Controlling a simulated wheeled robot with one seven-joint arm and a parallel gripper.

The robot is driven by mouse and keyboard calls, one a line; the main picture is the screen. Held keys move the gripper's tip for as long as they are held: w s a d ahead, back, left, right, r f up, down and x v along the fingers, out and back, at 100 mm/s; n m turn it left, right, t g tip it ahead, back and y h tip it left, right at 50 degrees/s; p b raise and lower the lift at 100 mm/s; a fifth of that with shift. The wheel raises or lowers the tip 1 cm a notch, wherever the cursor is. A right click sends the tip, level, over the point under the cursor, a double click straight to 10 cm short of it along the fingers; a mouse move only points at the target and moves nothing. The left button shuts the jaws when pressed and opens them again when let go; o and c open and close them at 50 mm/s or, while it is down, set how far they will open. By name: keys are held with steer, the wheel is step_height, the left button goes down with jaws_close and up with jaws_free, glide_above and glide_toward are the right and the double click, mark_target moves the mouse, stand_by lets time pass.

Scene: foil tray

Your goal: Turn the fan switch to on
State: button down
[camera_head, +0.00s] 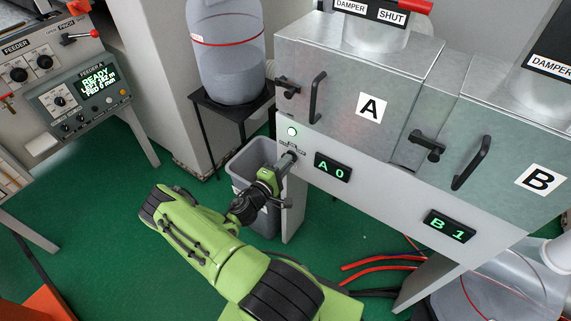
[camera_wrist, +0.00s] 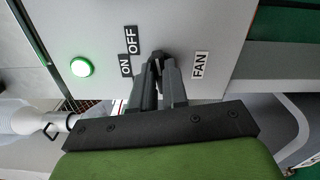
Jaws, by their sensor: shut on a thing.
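The fan switch (camera_wrist: 157,57) is a small dark knob on the pale panel, mostly hidden between my fingers in the wrist view. My gripper (camera_wrist: 158,72) is shut on it. The ON label (camera_wrist: 125,66) and OFF label (camera_wrist: 131,39) are to its left, and the FAN label (camera_wrist: 200,65) is to its right. In the head view my gripper (camera_head: 289,159) reaches the panel below the A box, and the switch is largely covered there. Which way the knob points is hard to tell. A round lamp (camera_wrist: 82,67) near the labels glows green.
A display (camera_head: 333,167) reading A 0 sits right of my gripper, and one (camera_head: 449,226) reading B 1 is farther right. A grey bin (camera_head: 250,165) stands close behind my gripper. A clear tank (camera_head: 229,55) stands on a black stand. Green floor lies open at left.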

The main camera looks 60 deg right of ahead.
steer(key=shift+f+m, duration=0.1)
steer(key=shift+m, duration=0.7)
steer(key=c, duration=1.1)
jaws_free()
steer(key=shift+c, duration=0.2)
steer(key=w+a+p, duration=0.1)
steer(key=w+a, duration=0.1)
steer(key=a, duration=1.3)
steer(key=shift+w+a, duration=0.25)
steer(key=shift+a, duration=0.1)
